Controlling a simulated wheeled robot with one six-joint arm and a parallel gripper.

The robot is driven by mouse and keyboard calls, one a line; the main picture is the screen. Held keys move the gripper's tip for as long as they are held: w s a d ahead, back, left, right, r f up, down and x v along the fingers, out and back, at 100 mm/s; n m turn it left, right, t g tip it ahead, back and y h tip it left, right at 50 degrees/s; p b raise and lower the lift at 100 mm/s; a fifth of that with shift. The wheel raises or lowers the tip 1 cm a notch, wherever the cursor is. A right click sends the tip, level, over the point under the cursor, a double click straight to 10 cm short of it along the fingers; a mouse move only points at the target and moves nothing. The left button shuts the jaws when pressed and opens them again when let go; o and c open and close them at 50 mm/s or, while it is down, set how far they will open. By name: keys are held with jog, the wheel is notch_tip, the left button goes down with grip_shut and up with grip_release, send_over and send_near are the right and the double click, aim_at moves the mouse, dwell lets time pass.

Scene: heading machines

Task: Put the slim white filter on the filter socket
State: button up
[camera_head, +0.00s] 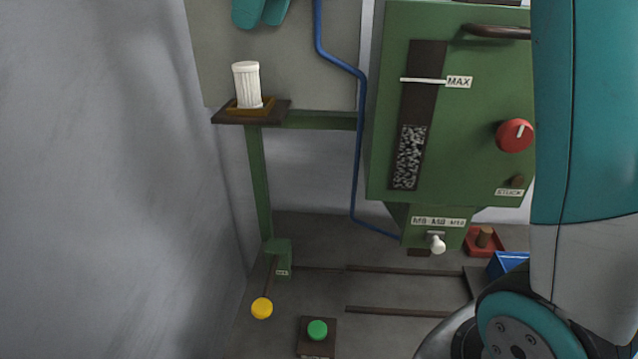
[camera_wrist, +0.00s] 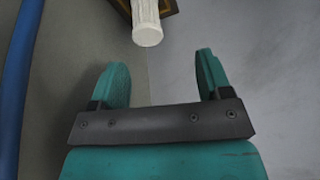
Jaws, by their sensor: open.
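The slim white filter (camera_head: 247,84) is a ribbed white cylinder. It stands nearly upright in a wooden-rimmed holder (camera_head: 236,109) on a small dark shelf at the left of the head view. My gripper (camera_head: 259,22) shows at the top edge of that view, above the filter in the picture and apart from it. In the wrist view my gripper (camera_wrist: 161,62) is open and empty. The filter (camera_wrist: 147,24) shows at the top there, beyond the fingertips and roughly between them. I cannot tell for sure which part is the filter socket.
A green machine cabinet (camera_head: 386,108) with a red knob (camera_head: 514,136) stands right of the shelf. A blue pipe (camera_head: 359,150) runs between them. Yellow (camera_head: 262,308) and green (camera_head: 317,330) buttons are low down. A red tray (camera_head: 470,243) and blue bin (camera_head: 508,262) sit lower right.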

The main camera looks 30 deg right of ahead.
jog(key=s+a+f+g+y, duration=0.1)
jog(key=s+a+f, duration=0.2)
jog(key=s+f, duration=0.15)
jog(key=s+a+f+g, duration=0.1)
jog(key=s+a+f, duration=0.2)
jog(key=s, duration=0.3)
jog(key=s+f+m+g, duration=0.1)
jog(key=s+f, duration=1.1)
jog(key=s, duration=0.4)
jog(key=shift+d+f, duration=0.15)
jog(key=shift+f, duration=0.1)
